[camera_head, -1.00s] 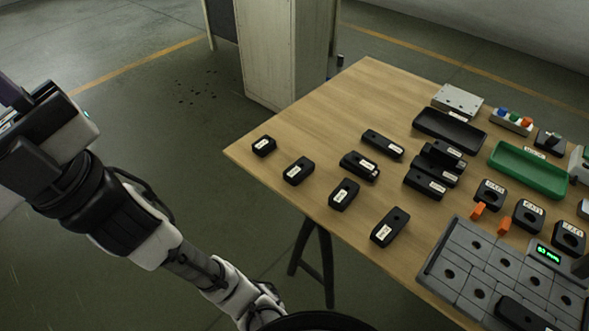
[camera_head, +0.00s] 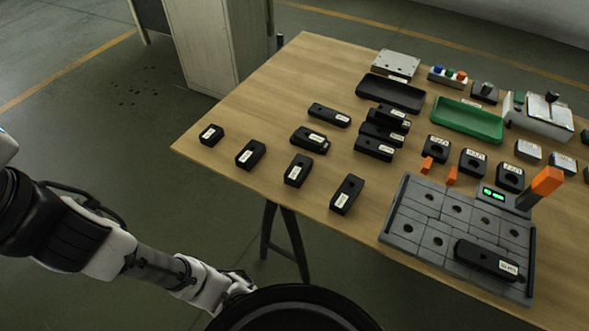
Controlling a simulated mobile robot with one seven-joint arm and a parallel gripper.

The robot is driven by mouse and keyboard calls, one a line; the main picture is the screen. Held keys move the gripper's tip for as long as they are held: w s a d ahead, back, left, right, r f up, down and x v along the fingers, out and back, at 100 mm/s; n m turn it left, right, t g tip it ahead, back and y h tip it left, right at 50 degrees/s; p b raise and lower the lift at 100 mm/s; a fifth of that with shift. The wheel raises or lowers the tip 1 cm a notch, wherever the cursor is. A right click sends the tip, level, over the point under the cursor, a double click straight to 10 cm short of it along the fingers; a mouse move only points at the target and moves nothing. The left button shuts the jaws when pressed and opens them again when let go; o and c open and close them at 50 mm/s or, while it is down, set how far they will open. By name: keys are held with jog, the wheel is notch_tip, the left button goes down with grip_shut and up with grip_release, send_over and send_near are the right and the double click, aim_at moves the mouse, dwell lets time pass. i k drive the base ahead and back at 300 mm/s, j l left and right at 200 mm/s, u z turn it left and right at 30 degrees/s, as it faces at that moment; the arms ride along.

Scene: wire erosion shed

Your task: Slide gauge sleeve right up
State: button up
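A long black block (camera_head: 487,260) with a white label lies across the front right part of the grey slotted plate (camera_head: 405,238). It may be the gauge sleeve, but its label is too small to read for certain. The plate has several round dark holes and a small green-lit display (camera_head: 493,194) at its back edge. An orange-topped dark post (camera_head: 545,183) stands at the plate's back right corner. My arm runs along the lower left, off the table; its gripper end is outside the picture.
Labelled black blocks of growing length, such as the longest one (camera_head: 346,194), stand on the wooden table (camera_head: 245,110). Holed blocks (camera_head: 472,163) and two orange pegs (camera_head: 427,165) sit behind the plate. A black tray (camera_head: 391,94) and green tray (camera_head: 467,120) lie farther back.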

aim_at(550, 179)
jog(key=z, duration=1.35)
